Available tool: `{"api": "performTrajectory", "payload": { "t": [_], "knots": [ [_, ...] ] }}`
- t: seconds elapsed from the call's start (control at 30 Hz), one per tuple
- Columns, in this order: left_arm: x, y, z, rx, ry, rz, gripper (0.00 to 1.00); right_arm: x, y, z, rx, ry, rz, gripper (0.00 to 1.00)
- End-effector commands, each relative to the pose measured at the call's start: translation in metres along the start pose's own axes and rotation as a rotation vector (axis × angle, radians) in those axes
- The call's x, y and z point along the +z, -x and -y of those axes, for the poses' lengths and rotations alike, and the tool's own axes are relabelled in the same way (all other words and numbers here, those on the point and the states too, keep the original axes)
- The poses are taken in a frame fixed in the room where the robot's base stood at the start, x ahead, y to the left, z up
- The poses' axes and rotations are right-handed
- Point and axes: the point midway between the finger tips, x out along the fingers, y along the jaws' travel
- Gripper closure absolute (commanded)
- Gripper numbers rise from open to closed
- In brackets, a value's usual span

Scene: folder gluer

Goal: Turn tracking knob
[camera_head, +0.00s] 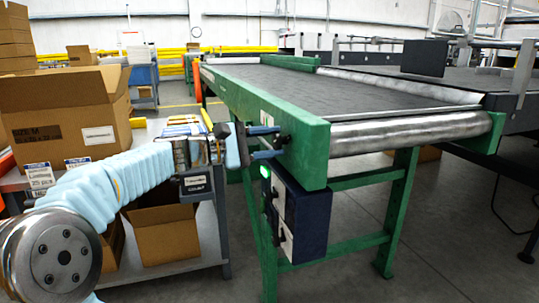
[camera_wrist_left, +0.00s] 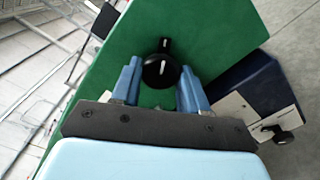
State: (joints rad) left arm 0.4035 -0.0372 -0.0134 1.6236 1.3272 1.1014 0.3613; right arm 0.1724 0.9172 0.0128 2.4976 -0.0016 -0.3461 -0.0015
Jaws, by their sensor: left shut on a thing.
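The black tracking knob (camera_wrist_left: 160,71) with a white pointer line sits on the green end plate (camera_wrist_left: 215,45) of the conveyor. In the wrist view it lies between the two blue fingers of my left gripper (camera_wrist_left: 160,84), which is shut on it. The white line is tilted slightly from upright. In the head view my left gripper (camera_head: 266,142) reaches the side of the green frame (camera_head: 312,150) from the left, and the fingers partly hide the knob (camera_head: 284,140). My right gripper is in neither view.
A grey belt (camera_head: 325,90) runs behind the roller (camera_head: 410,132). Cardboard boxes (camera_head: 65,115) stand on a cart at left.

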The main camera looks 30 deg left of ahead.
Motion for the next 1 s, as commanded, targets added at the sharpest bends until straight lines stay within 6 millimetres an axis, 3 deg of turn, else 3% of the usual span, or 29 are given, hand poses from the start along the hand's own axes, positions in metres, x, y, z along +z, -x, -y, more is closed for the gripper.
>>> {"api": "performTrajectory", "payload": {
  "t": [0.23,0.8,0.83,0.97,1.0],
  "knots": [
    [-0.0015,0.0001,0.0021,-0.002,-0.087,-0.001,0.86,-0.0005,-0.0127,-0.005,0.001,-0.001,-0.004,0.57],
    [-0.0006,0.0,0.0008,-0.003,-0.113,0.0,0.86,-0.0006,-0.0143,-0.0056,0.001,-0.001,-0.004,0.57],
    [-0.0005,0.0,0.0008,-0.003,-0.113,0.0,0.51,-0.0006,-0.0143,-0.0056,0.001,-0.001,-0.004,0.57],
    [-0.0005,0.0,0.0006,-0.003,-0.113,0.0,0.32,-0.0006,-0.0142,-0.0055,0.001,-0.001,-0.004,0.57],
    [-0.0004,0.0,0.0005,-0.002,-0.113,0.0,0.31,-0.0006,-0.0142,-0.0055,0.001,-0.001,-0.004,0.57]
  ]
}}
